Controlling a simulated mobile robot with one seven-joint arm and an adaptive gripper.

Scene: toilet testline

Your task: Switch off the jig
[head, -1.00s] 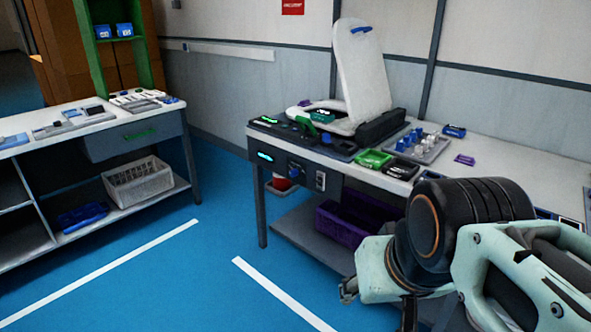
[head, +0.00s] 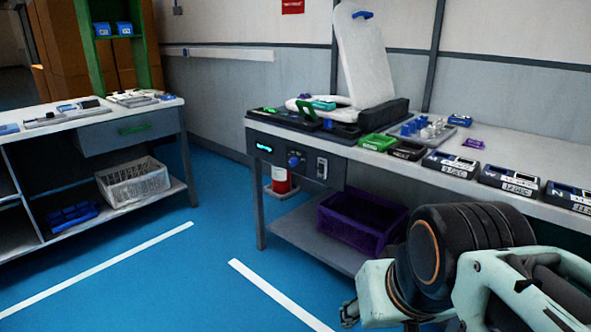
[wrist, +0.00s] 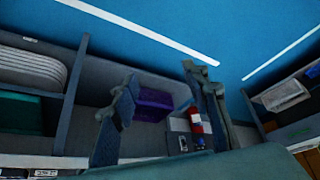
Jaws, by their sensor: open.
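The jig is a white toilet seat with raised lid (head: 365,60) on a black base on the right-hand bench. A dark control panel (head: 268,165) hangs under the bench's front left edge. It has a lit cyan display (head: 264,147), a blue knob (head: 294,161) and a pale-framed switch (head: 322,168). The switch's position is too small to tell. In the wrist view, the knob (wrist: 199,143) and switch (wrist: 183,144) show beyond my fingers. My gripper (wrist: 161,72) is open and empty, apart from the panel. In the head view it is low, in front of the bench, mostly hidden by my arm.
A purple crate (head: 361,225) and a red-and-white canister (head: 282,180) are under the bench. Labelled boxes (head: 450,164) line its front edge. A second bench (head: 150,111) with a white basket (head: 134,182) stands left. The blue floor between is clear.

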